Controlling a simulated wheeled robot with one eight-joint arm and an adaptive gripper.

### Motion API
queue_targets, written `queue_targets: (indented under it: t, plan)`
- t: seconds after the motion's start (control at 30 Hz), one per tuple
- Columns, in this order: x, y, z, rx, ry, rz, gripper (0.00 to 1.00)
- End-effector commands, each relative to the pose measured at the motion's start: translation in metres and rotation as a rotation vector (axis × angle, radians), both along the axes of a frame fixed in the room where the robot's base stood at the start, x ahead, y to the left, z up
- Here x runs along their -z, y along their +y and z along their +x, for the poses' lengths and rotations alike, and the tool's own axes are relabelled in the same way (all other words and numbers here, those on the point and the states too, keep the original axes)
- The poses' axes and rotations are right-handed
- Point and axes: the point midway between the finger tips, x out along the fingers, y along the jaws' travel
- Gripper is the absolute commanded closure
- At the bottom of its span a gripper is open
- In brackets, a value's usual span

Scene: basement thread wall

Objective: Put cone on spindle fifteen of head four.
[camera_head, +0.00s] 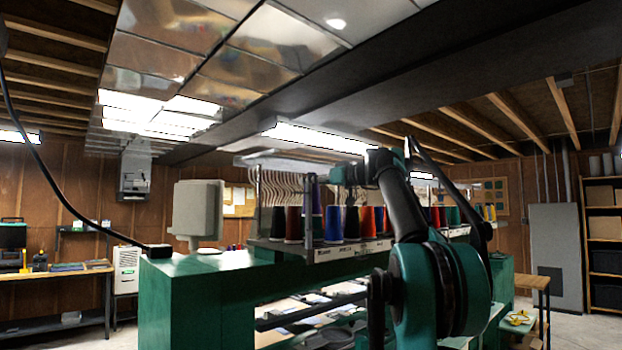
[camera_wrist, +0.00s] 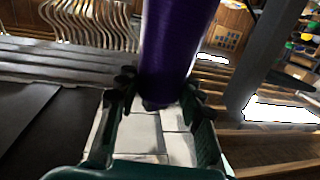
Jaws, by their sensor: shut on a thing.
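A purple cone (camera_wrist: 178,42) stands out between the two fingers of my gripper (camera_wrist: 160,92) in the wrist view. My gripper is shut on it, and its far end runs out of the picture at the top. In the head view my gripper (camera_head: 337,175) is above the row of cones on the green machine, near a dark upright post (camera_head: 309,210). A purple patch beside that post appears to be the held cone, partly hidden. Spindle fifteen and the head four label cannot be made out.
Curved pale hooks (camera_head: 285,186) hang behind. The post rises close to my gripper.

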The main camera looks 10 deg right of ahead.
Motion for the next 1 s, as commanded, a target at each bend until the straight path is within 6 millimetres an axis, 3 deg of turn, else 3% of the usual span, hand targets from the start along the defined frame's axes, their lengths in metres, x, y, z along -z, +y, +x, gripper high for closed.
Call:
queue_targets:
  t: [0.7,1.0]
  plan:
    - [0.064,0.000,-0.001,0.001,-0.001,0.001,1.00]
    - [0.080,0.000,0.000,0.000,0.000,0.000,1.00]
